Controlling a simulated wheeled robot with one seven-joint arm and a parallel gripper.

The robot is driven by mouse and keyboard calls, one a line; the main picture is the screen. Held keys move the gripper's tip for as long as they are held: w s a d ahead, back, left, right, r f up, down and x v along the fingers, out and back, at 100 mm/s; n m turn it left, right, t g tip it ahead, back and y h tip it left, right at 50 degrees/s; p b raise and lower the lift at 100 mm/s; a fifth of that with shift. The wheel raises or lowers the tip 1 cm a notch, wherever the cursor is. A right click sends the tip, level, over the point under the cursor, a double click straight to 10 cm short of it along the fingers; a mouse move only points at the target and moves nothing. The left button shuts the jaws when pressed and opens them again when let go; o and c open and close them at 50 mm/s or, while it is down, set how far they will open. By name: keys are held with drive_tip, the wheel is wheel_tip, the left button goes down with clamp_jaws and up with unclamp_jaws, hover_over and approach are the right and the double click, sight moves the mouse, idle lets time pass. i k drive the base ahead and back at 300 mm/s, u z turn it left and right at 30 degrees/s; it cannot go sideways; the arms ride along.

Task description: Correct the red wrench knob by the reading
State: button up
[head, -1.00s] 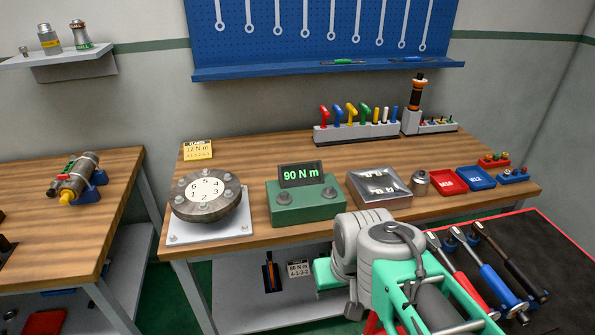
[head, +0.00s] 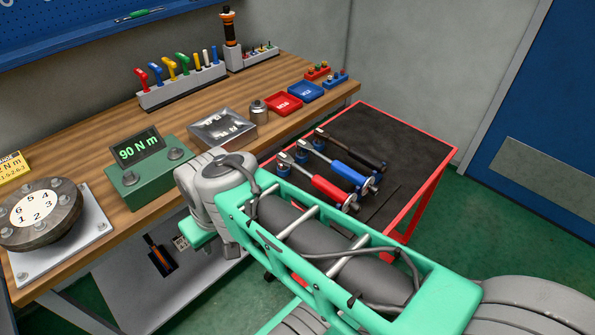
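The red wrench (head: 331,189) lies on the black-topped cart, nearest of three wrenches. Its knob end (head: 349,203) is at the lower right of the red handle, close to my arm. The green tester (head: 147,180) on the bench shows 90 N m on its display (head: 139,151). My arm reaches across the lower middle, and its grey joint stands in front of the bench edge. My gripper's fingers do not show. The scale on the red wrench is too small to read.
A blue wrench (head: 345,173) and a dark one (head: 357,151) lie beside the red one. A bolted flange (head: 40,215), a metal tray (head: 222,131), a red bin (head: 283,103) and a blue bin (head: 306,91) stand on the bench (head: 100,135). The cart's far part (head: 395,135) is clear.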

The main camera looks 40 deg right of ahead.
sight(355, 207)
drive_tip(key=k, duration=0.45)
drive_tip(key=u, duration=1.25)
drive_tip(key=i, duration=0.25)
drive_tip(key=z, duration=1.8)
